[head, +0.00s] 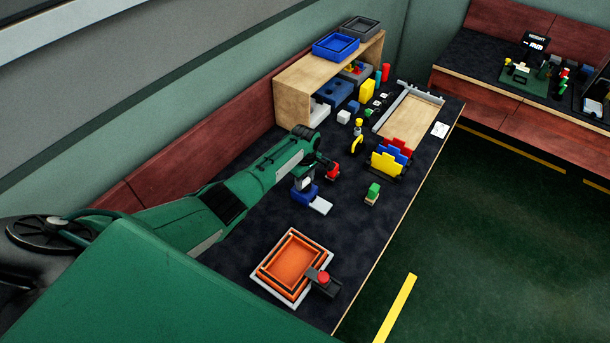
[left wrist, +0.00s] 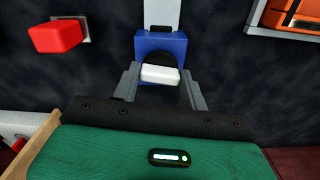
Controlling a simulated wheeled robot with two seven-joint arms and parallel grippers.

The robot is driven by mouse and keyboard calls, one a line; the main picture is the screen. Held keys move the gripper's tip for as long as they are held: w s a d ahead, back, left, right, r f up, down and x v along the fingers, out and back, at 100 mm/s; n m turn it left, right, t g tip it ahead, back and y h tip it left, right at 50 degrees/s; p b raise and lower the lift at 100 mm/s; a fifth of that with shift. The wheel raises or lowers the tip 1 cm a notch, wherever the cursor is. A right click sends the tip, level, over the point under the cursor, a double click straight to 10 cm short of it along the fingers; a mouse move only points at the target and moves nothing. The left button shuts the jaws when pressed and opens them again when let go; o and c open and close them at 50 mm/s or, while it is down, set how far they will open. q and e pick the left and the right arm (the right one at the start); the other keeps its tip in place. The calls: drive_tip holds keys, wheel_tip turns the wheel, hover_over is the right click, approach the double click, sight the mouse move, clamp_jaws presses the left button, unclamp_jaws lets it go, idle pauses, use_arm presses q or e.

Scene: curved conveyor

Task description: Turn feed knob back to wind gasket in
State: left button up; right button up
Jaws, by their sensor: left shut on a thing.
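The feed device is a blue housing (head: 304,197) with a light grey strip (head: 321,205) running out toward the table's front edge. In the left wrist view the blue housing (left wrist: 146,44) has a dark round knob with a white grip bar (left wrist: 160,74). My left gripper (head: 304,181) is down at the housing from above. In the left wrist view its fingers (left wrist: 160,88) stand on both sides of the knob, shut on it. A small dark piece (left wrist: 161,28) sits where the strip meets the housing; I cannot tell if it is the gasket. My right gripper is not in view.
A red block (head: 333,171) on a grey base stands close beyond the gripper. An orange tray (head: 269,265) and a red button (head: 323,277) lie nearer.

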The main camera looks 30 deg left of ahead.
sight(305, 181)
use_arm(q)
drive_tip(key=shift+r+n+p, duration=0.15)
drive_tip(key=shift+n+p, duration=0.2)
drive_tip(key=shift+n, duration=0.25)
drive_tip(key=shift+w+a, duration=0.1)
drive_tip(key=o, duration=1)
wheel_tip(305, 181, up, 14)
drive_tip(key=shift+f+b, duration=0.15)
drive_tip(key=shift+b, duration=0.75)
drive_tip(key=shift+f, duration=0.1)
